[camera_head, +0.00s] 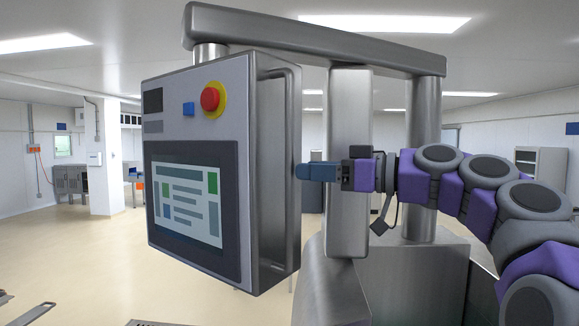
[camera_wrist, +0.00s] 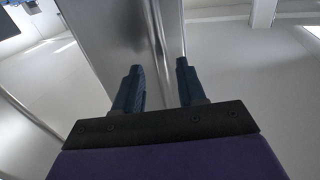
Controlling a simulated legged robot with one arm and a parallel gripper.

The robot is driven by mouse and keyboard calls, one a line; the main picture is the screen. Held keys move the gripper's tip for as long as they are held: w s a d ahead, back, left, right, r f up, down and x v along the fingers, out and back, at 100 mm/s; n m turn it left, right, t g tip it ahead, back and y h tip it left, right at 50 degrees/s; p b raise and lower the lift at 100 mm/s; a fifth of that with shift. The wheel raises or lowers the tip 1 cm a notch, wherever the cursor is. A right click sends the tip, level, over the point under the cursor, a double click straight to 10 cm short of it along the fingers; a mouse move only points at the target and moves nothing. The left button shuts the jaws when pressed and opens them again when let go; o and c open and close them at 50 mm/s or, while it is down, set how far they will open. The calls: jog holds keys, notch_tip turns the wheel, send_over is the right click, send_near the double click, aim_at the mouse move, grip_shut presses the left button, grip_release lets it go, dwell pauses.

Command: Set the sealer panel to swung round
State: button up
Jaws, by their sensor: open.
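The sealer panel (camera_head: 222,120) is a grey box with a screen (camera_head: 187,195), a red button (camera_head: 210,97) on a yellow base and a blue button. It hangs from an overhead metal arm (camera_head: 300,36) and faces left and toward me. A metal handle bar (camera_head: 295,170) runs down its right side. My gripper (camera_head: 301,171) is in front of the metal column, with its blue fingertips close to the handle bar. In the wrist view my gripper (camera_wrist: 160,82) has its two fingers apart with a metal surface beyond them. I cannot tell whether the fingers touch the bar.
A metal column (camera_head: 347,160) stands just behind my gripper, and a round post (camera_head: 424,150) stands further right. The metal machine body (camera_head: 400,280) lies below. Open floor (camera_head: 90,260) spreads to the left of the panel.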

jog(key=shift+p+x, duration=0.4)
jog(key=shift+x, duration=2.3)
jog(key=shift+c, duration=0.3)
jog(key=shift+s, duration=0.1)
grip_shut()
